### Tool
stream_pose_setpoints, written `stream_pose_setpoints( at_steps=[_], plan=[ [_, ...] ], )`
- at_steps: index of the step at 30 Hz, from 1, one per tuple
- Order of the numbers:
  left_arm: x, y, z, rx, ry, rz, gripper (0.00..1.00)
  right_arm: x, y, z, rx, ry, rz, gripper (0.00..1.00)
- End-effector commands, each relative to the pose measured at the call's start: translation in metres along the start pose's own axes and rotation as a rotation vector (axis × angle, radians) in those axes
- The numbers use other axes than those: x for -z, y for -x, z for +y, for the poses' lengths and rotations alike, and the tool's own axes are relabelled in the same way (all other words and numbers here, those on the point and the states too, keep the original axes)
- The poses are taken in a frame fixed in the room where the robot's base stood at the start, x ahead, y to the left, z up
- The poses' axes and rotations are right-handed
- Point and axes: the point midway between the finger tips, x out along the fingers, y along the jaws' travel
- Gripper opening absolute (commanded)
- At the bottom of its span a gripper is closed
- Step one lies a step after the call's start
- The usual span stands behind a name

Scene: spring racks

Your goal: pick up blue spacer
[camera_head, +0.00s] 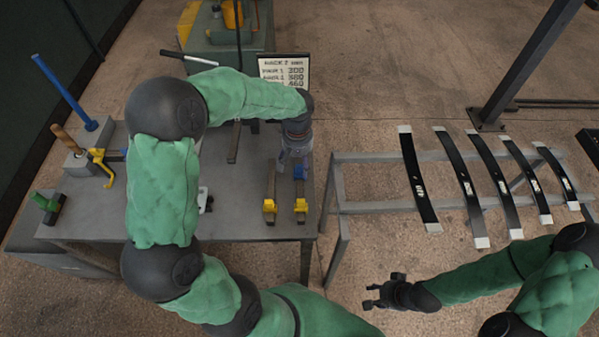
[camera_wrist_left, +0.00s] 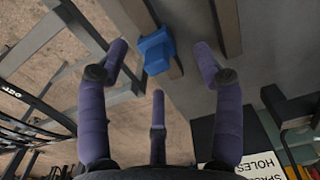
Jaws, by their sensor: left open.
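The blue spacer (camera_head: 299,173) sits on a dark bar near the right edge of the grey table (camera_head: 235,217), with a yellow block at the bar's near end. In the left wrist view the blue spacer (camera_wrist_left: 155,52) lies ahead of the fingers, in the gap between them. My left gripper (camera_head: 292,165) is above the far part of the table, beside the spacer in the picture. It is open and empty, with its purple fingers (camera_wrist_left: 157,75) spread. My right gripper (camera_head: 376,293) hangs low over the floor, right of the table, with its fingers apart and nothing between them.
A second bar with a yellow block (camera_head: 269,206) lies left of the spacer's bar. A sign (camera_head: 284,70) stands at the table's far edge. A rack (camera_head: 375,207) with several black leaf strips stands right of the table. A blue rod (camera_head: 65,93) stands far left.

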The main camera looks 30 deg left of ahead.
Motion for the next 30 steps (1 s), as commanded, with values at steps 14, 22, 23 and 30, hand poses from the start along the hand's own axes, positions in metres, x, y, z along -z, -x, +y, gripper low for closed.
stream_pose_setpoints(
  at_steps=[14, 22, 23, 30],
  plan=[
    [0.002, -0.05, 0.006, 0.0, 0.001, 0.0, 0.67, 0.001, -0.018, 0.006, 0.0, 0.0, 0.0, 0.4],
    [0.002, -0.048, 0.006, 0.0, 0.0, 0.0, 0.36, 0.001, -0.017, 0.006, 0.0, 0.0, 0.0, 0.4],
    [0.002, -0.048, 0.006, 0.0, 0.0, 0.0, 0.27, 0.001, -0.017, 0.006, 0.0, 0.0, 0.0, 0.4],
    [0.002, -0.048, 0.006, 0.0, 0.0, 0.0, 0.2, 0.001, -0.017, 0.006, 0.0, 0.0, 0.0, 0.4]
  ],
)
